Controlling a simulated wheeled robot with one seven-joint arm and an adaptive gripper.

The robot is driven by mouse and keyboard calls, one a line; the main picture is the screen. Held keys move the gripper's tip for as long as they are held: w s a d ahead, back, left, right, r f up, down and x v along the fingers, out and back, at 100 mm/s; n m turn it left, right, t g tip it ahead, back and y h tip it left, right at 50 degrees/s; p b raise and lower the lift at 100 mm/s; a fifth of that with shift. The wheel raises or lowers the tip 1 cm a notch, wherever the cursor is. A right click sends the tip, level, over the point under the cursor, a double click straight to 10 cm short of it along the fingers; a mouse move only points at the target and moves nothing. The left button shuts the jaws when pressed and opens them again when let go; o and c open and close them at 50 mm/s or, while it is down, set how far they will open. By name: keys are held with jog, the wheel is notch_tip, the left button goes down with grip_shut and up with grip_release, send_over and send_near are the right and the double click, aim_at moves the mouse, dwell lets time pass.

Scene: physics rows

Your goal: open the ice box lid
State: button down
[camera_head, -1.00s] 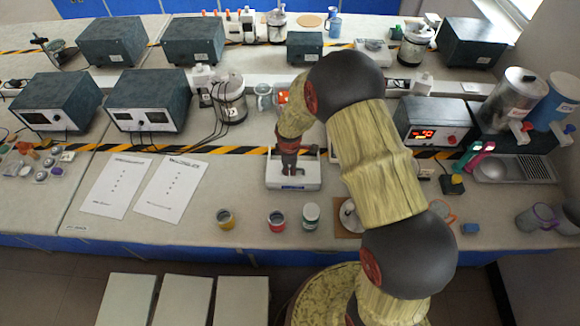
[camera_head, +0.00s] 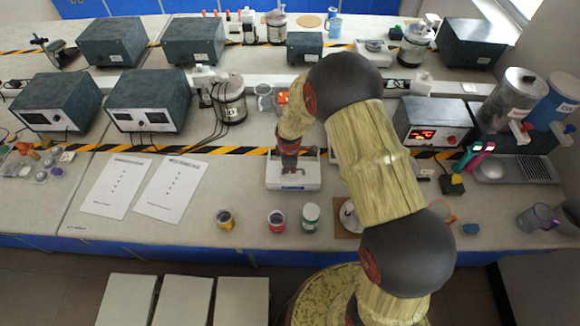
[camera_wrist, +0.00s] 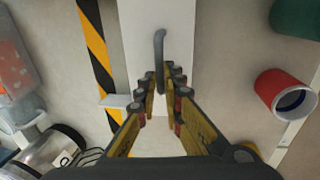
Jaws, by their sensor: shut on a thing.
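The ice box (camera_head: 293,184) is a low white box on the near bench. In the wrist view its white top (camera_wrist: 178,20) runs under my gripper, with a bent grey handle (camera_wrist: 159,48) standing on it. My gripper (camera_wrist: 161,84) is shut on the lower end of the handle, which lies between the fingertips. In the head view my gripper (camera_head: 290,163) is over the box and hides part of its top. I cannot tell whether the lid is raised.
Yellow (camera_head: 225,219), red (camera_head: 277,221) and green (camera_head: 310,217) containers stand in front of the box. Printed sheets (camera_head: 170,188) lie to the left. A device with a red display (camera_head: 432,122) stands to the right. Striped tape (camera_wrist: 95,50) runs beside the box.

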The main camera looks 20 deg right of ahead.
dwell(0.6)
jog(key=w+d, duration=0.2)
jog(key=w, duration=0.6)
jog(key=shift+d, duration=0.3)
jog(key=c, duration=1.9)
grip_release()
jog(key=r, duration=0.4)
jog(key=s+r, duration=0.1)
jog(key=r, duration=0.3)
jog(key=s+r, duration=0.1)
jog(key=r, duration=0.2)
jog(key=shift+s+a+r, duration=0.1)
jog(key=shift+a+r, duration=0.3)
